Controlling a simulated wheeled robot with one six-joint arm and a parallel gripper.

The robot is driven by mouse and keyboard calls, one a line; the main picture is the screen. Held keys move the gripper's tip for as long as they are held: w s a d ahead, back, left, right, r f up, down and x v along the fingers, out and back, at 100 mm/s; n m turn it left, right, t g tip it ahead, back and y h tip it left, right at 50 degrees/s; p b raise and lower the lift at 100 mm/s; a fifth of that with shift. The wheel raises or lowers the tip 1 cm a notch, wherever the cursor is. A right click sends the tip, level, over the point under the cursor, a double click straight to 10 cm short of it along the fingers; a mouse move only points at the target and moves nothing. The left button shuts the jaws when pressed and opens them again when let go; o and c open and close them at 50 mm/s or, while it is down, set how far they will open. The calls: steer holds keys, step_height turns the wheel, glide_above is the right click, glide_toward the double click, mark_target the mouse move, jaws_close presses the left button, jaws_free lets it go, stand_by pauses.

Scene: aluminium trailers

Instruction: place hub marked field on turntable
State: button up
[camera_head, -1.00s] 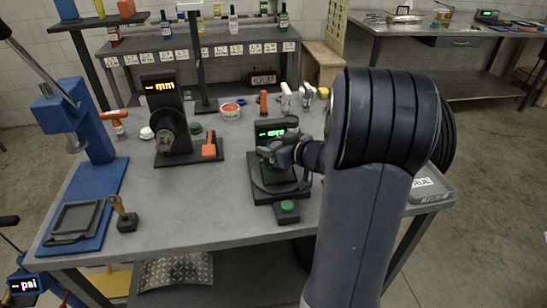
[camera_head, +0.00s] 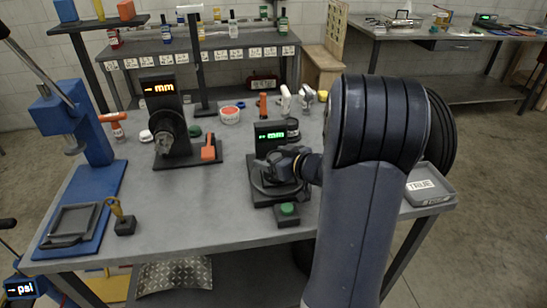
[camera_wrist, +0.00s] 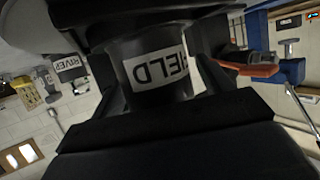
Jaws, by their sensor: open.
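The hub marked FIELD (camera_wrist: 155,72) is a dark cylinder with a white label, seen upside down in the wrist view. It stands between the parted jaws of my gripper (camera_head: 279,167), with a bright gap on each side. The turntable (camera_head: 262,190) is the dark round platform on the middle stand, below a green mm display (camera_head: 270,134) and behind a green button (camera_head: 287,208). My gripper is low over this platform and hides most of it and the hub in the head view. Whether the hub rests fully on the platform cannot be seen.
A hub marked RIVER (camera_wrist: 70,67) stands nearby in the wrist view. A gauge stand (camera_head: 165,120) with an orange display is to the left, and a blue press (camera_head: 95,150) beyond it. A grey tray marked TRUE (camera_head: 430,190) is at the right edge. The front middle of the table is clear.

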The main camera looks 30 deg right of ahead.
steer(key=shift+r, duration=0.1)
steer(key=shift+s+r, duration=0.15)
steer(key=p+v, duration=0.1)
steer(key=v, duration=1)
steer(key=shift+s+p, duration=0.35)
steer(key=shift+d, duration=0.15)
stand_by(0.4)
